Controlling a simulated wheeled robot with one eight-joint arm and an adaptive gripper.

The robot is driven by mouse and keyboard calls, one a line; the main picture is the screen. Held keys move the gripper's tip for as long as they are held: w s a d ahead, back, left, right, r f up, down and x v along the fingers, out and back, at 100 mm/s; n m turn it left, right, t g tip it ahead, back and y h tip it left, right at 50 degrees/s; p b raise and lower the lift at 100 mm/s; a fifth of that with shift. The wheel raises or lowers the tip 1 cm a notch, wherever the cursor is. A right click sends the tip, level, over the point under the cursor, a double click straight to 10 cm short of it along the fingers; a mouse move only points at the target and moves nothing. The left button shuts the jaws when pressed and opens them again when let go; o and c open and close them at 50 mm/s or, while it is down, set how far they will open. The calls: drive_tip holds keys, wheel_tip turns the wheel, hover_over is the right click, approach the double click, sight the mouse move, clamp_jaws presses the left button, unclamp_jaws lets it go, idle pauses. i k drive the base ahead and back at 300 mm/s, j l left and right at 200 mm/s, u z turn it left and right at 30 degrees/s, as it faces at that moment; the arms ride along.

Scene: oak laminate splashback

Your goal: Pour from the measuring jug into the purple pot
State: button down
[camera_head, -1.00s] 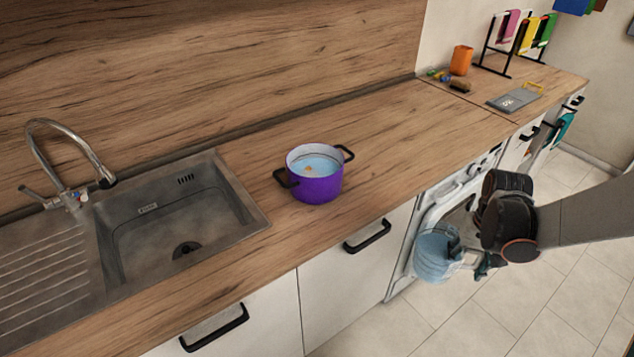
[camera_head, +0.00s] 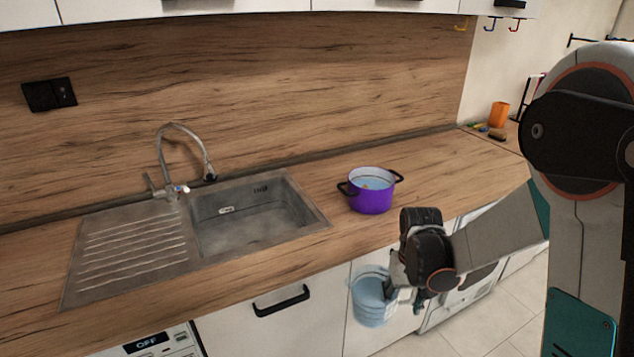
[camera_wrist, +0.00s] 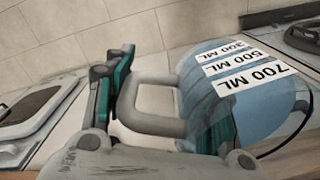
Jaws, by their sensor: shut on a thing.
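The purple pot (camera_head: 370,198) stands on the worktop to the right of the sink. It has two black handles and pale blue contents with a small orange piece in it. The measuring jug (camera_head: 369,301) is clear blue and hangs in front of the cabinet fronts, below and in front of the pot. My gripper (camera_head: 402,290) is shut on the jug's handle. The wrist view shows the jug (camera_wrist: 225,85) with white labels of 300, 500 and 700 ML and its grey handle (camera_wrist: 150,105) by my teal-padded fingers. The jug's contents are hard to tell.
The sink (camera_head: 250,215) with a tall faucet (camera_head: 185,155) lies left of the pot. The worktop's front edge lies between jug and pot. An orange cup (camera_head: 499,114) and small items stand far right. The worktop around the pot is clear.

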sight(376, 198)
drive_tip(key=i+l+u, duration=0.25)
drive_tip(key=l+u, duration=0.5)
drive_tip(key=l, duration=0.15)
